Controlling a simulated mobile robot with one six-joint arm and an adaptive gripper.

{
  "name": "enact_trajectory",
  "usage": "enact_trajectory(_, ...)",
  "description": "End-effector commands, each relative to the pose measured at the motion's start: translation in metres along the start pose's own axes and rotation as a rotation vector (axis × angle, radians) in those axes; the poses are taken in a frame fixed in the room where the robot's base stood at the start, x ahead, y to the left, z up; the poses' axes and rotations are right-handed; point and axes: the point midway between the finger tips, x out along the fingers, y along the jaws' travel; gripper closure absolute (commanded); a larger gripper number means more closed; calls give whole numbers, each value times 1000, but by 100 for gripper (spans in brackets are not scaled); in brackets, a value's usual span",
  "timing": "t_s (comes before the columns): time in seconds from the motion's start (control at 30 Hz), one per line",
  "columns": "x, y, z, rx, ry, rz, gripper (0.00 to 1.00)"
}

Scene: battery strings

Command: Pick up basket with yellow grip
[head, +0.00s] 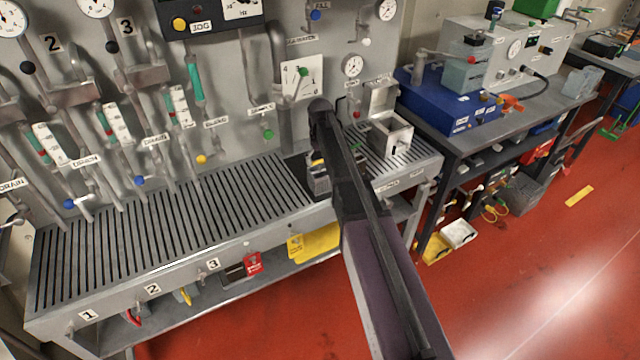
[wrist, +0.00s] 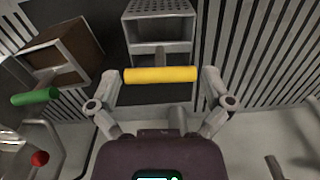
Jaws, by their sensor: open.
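The basket (wrist: 158,28) is a grey metal box with a perforated face, at the top middle of the wrist view. Its yellow grip (wrist: 160,74) is a horizontal bar on a short stem. My gripper (wrist: 161,80) is open, with one finger near each end of the yellow grip; I cannot tell whether they touch it. In the head view the basket (head: 319,184) sits on a dark patch of the slatted bench, partly hidden by my arm. My gripper is mostly hidden there behind my arm.
A metal box (head: 391,134) stands on the bench to the right. In the wrist view a box (wrist: 75,48) with a green grip (wrist: 36,96) is at the left. The panel with pipes and valves rises behind the slatted bench (head: 190,225). The left bench top is clear.

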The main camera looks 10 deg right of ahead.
Motion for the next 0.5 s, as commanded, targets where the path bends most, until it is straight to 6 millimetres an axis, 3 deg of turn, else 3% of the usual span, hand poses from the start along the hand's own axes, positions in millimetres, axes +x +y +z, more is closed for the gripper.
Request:
enact_trajectory(0.1,8,0,0,0,0,0,0)
enact_trajectory(0.5,8,0,0,0,0,0,0)
